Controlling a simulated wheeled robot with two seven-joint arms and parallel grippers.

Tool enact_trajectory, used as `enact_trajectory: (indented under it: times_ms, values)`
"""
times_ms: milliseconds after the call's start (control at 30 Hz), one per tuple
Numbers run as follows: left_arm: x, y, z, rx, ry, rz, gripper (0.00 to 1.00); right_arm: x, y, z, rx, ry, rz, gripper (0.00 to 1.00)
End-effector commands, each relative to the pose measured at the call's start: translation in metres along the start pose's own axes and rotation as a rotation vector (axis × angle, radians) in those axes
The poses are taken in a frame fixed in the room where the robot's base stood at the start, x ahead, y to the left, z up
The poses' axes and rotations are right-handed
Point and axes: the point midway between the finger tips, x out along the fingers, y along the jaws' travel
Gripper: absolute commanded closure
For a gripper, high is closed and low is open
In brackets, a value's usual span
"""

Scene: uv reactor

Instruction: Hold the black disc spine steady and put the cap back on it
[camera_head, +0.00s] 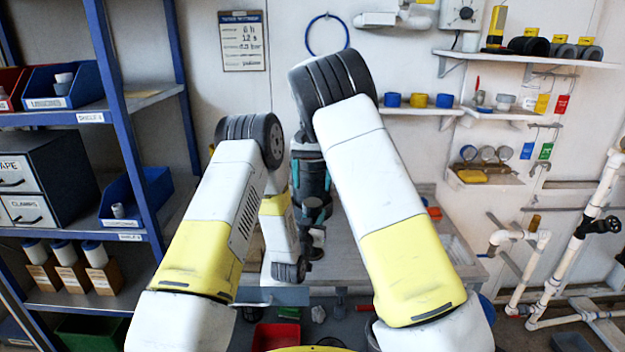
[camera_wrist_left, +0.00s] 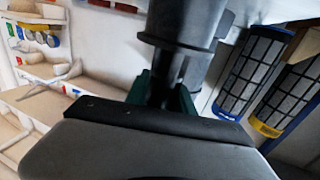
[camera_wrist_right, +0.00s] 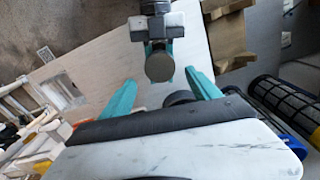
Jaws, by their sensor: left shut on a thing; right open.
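My right gripper (camera_head: 311,178) points down over the bench, its teal fingers apart. In the right wrist view the fingers are open (camera_wrist_right: 160,78), with the round dark end (camera_wrist_right: 160,67) of an upright part between and beyond them. A second dark round piece (camera_wrist_right: 180,98) shows close to the palm; I cannot tell which of these is the cap. In the left wrist view my left gripper (camera_wrist_left: 165,90) is shut on the dark spine (camera_wrist_left: 183,40), which has a flange. In the head view a dark upright part (camera_head: 313,212) stands below the right gripper; the left fingers are hidden.
The grey bench (camera_head: 345,255) lies behind my arms. A blue-framed shelf (camera_head: 130,150) with bins stands at left. Wall shelves (camera_head: 520,60) and white pipes (camera_head: 560,270) are at right. Mesh cartridges (camera_wrist_left: 252,75) show in the left wrist view. A red bin (camera_head: 275,337) is below.

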Motion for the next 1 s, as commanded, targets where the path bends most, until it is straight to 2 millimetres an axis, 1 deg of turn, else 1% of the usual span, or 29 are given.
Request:
enact_trajectory:
  times_ms: [33, 100, 200, 333, 500, 800, 867, 1000]
  values:
    - [0.000, 0.000, 0.000, 0.000, 0.001, 0.000, 1.00, -0.001, 0.000, 0.000, -0.091, 0.001, 0.000, 0.29]
    - [0.000, 0.000, 0.000, 0.000, 0.001, 0.000, 1.00, -0.003, 0.000, 0.000, -0.219, 0.001, 0.000, 0.29]
    - [0.000, 0.000, 0.000, 0.000, 0.001, 0.000, 1.00, -0.004, 0.000, 0.000, -0.364, 0.002, 0.000, 0.29]
    - [0.000, 0.000, 0.000, 0.000, 0.001, 0.000, 1.00, -0.005, 0.000, 0.000, -0.482, 0.002, 0.000, 0.29]
    - [0.000, 0.000, 0.000, 0.000, 0.001, 0.000, 1.00, -0.005, 0.000, 0.000, -0.532, 0.002, 0.000, 0.29]
    - [0.000, 0.000, 0.000, 0.000, 0.001, 0.000, 1.00, -0.004, 0.000, 0.000, -0.531, 0.001, 0.001, 0.29]
    - [0.000, 0.000, 0.000, 0.000, 0.001, 0.000, 1.00, -0.001, 0.000, 0.000, -0.531, 0.000, 0.001, 0.29]
    - [0.000, 0.000, 0.000, 0.000, 0.001, 0.000, 1.00, 0.017, 0.000, 0.001, -0.530, -0.003, 0.001, 0.29]
